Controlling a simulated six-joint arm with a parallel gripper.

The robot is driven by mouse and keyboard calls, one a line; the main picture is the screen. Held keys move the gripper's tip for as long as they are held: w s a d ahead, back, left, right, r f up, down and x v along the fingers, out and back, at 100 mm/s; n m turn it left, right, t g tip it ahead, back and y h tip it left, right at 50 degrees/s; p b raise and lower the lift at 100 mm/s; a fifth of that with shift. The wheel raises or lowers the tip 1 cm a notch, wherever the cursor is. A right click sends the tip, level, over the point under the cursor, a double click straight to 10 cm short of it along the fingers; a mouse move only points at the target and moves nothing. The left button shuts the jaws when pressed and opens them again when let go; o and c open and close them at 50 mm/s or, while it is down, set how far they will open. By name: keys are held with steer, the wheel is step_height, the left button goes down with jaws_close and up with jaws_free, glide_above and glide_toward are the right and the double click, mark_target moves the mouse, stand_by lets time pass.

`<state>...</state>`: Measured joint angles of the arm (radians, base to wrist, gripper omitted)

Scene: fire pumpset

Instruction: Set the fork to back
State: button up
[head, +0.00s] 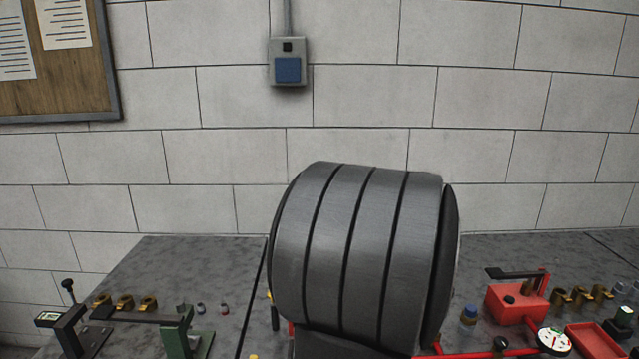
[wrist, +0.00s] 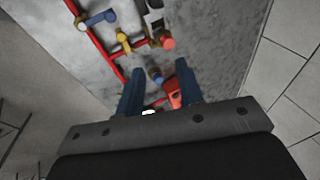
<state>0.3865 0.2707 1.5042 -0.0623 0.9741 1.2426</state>
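I cannot tell for sure which part is the fork. In the head view a black upright lever with a round knob (head: 68,287) stands on a dark bracket at the lower left, next to a green bracket (head: 186,336). My gripper (wrist: 157,78) shows in the wrist view as two dark blue fingers with a clear gap between them. It is open, and I see nothing held. Beyond the gap lie a small blue-topped fitting (wrist: 154,75) and a red part (wrist: 174,93). My fingers are not visible in the head view.
A large dark ribbed cylinder (head: 360,250) hides the bench's middle; I cannot tell what it belongs to. Red equipment (head: 515,306) and a round gauge (head: 554,341) stand at right. Red pipes (wrist: 100,45) with a blue-handled valve (wrist: 97,20) cross the wrist view. Bare bench (head: 190,265) shows at left.

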steer(key=shift+w+f, duration=0.25)
steer(key=shift+w, duration=0.05)
steer(key=c, duration=0.3)
steer(key=w+f+n, duration=0.2)
steer(key=w+d+f+n+g+h, duration=0.1)
steer(key=w+f+n, duration=0.1)
steer(key=w+f, duration=0.1)
steer(key=w+f+n+g, duration=0.1)
steer(key=w+f, duration=0.1)
steer(key=w, duration=0.1)
steer(key=shift+d+f+n, duration=0.2)
steer(key=shift+d+n, duration=0.05)
steer(key=shift+n, duration=0.15)
jaws_close()
steer(key=x, duration=0.9)
steer(key=shift+d, duration=0.15)
steer(key=shift+s+a+f, duration=0.25)
steer(key=shift+s+a, duration=0.05)
steer(key=shift+a, duration=0.3)
steer(key=shift+s+a+f, duration=0.3)
steer(key=shift+a, duration=0.35)
steer(key=shift+s+a+f, duration=0.1)
steer(key=shift+s+a, duration=0.15)
steer(key=shift+a, duration=0.2)
steer(key=shift+a, duration=1.3)
